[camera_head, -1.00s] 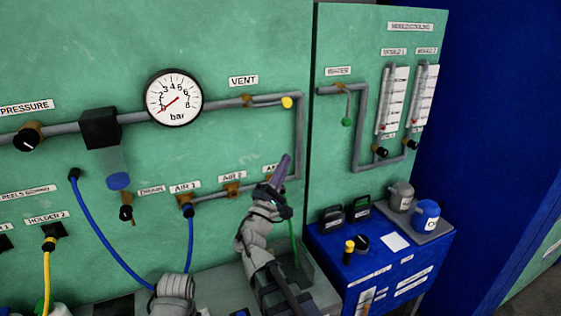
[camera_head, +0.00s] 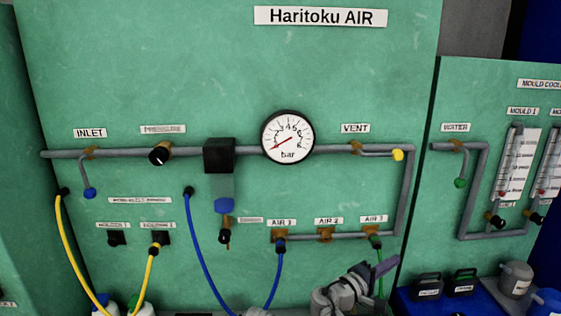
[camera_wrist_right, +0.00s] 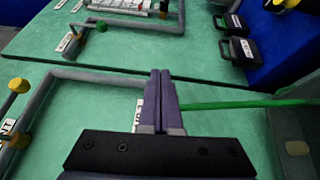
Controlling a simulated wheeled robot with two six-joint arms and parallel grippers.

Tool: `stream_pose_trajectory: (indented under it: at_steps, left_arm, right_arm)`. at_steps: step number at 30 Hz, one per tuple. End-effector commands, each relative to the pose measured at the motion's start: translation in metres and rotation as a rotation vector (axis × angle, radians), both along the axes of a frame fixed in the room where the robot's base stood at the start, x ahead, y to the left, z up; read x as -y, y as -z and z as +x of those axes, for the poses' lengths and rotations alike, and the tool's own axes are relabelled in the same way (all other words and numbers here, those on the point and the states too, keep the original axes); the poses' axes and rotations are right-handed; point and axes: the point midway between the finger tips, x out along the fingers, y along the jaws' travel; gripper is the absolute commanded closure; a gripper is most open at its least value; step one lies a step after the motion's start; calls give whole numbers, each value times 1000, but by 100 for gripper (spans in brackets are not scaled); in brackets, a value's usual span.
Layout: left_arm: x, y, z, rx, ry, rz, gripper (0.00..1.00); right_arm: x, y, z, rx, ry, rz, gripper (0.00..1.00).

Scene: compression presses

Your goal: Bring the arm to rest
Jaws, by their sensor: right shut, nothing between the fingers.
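My right gripper (camera_head: 386,266) is at the lower right of the head view, in front of the green panel and just below the AIR 3 port (camera_head: 375,241). Its two purple fingers lie together with nothing between them, as the right wrist view (camera_wrist_right: 161,74) also shows. A green hose (camera_head: 380,283) hangs from AIR 3 and passes close to the fingers; in the wrist view it runs off to their right (camera_wrist_right: 225,103). I cannot tell whether they touch. My left gripper is not in view.
The panel (camera_head: 200,60) carries grey pipes, a pressure gauge (camera_head: 287,137) with its needle near the low end, and a yellow-tipped VENT lever (camera_head: 397,155). A blue hose (camera_head: 200,255) and yellow hoses (camera_head: 70,250) hang at left. Black containers (camera_head: 461,282) stand at lower right.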

Motion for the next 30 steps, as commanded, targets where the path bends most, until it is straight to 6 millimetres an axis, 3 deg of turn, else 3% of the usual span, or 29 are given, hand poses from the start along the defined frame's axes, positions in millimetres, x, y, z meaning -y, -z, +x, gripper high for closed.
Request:
stream_pose_trajectory:
  at_steps: [5, 8, 12, 15, 21, 25, 30]
  left_arm:
    - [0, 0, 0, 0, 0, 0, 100]
    - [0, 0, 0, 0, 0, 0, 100]
    - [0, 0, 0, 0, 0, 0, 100]
    - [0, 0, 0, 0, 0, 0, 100]
    - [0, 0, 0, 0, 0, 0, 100]
    - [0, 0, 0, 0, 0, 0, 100]
    - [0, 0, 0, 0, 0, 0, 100]
  right_arm:
    - [-28, 85, -29, -85, 66, 400, 100]
    - [-57, 130, -49, -161, 105, 617, 100]
    - [-112, 181, -84, -301, 155, 902, 100]
    - [-153, 205, -110, -407, 185, 1074, 100]
    - [-214, 225, -150, -580, 220, 1299, 100]
    - [-232, 227, -162, -633, 229, 1362, 100]
    - [-236, 228, -165, -648, 231, 1377, 100]
